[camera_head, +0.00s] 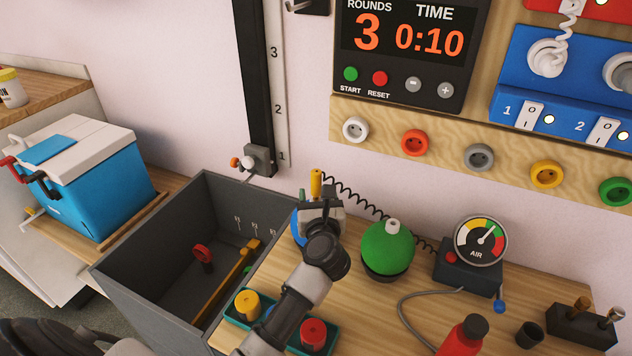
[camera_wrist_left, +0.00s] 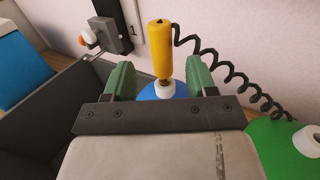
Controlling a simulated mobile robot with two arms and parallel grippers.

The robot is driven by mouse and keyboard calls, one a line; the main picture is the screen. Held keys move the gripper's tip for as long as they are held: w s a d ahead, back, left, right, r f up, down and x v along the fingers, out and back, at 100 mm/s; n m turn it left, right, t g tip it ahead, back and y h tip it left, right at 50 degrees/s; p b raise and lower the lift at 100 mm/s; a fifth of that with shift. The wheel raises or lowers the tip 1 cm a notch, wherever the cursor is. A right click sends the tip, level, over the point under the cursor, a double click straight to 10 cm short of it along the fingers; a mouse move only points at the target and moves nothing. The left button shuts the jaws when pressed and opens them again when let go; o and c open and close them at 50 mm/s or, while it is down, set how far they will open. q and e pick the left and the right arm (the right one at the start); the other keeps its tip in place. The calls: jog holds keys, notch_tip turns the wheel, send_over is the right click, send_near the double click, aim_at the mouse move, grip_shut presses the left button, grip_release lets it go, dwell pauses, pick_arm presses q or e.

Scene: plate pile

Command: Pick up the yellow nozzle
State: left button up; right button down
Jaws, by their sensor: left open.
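The yellow nozzle (camera_head: 316,183) stands upright beyond my left gripper, near the wall. In the left wrist view the nozzle (camera_wrist_left: 160,50) shows as a yellow cylinder with a dark tip and a black coiled cord (camera_wrist_left: 222,72) beside its top. A white collar (camera_wrist_left: 165,88) and a round blue thing (camera_wrist_left: 150,93) show below it. My left gripper (camera_head: 320,205), also in the wrist view (camera_wrist_left: 165,78), is open. Its green fingers appear either side of the nozzle's lower part, with gaps. I cannot tell whether the nozzle is within finger depth. The right gripper is not in view.
A green balloon-like thing (camera_head: 388,250) stands right of the gripper, near an air gauge (camera_head: 480,241). A deep grey bin (camera_head: 140,290) lies left. A teal tray (camera_head: 237,322) holds yellow and red pots. The wall with sockets is close behind.

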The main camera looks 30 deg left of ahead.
aim_at(317, 187)
pick_arm(q)
jog(key=x, duration=0.6)
jog(key=shift+w+d+f, duration=0.1)
jog(key=shift+f, duration=0.05)
jog(key=shift+w, duration=0.2)
jog(key=c, duration=1)
jog(key=shift+c, duration=0.2)
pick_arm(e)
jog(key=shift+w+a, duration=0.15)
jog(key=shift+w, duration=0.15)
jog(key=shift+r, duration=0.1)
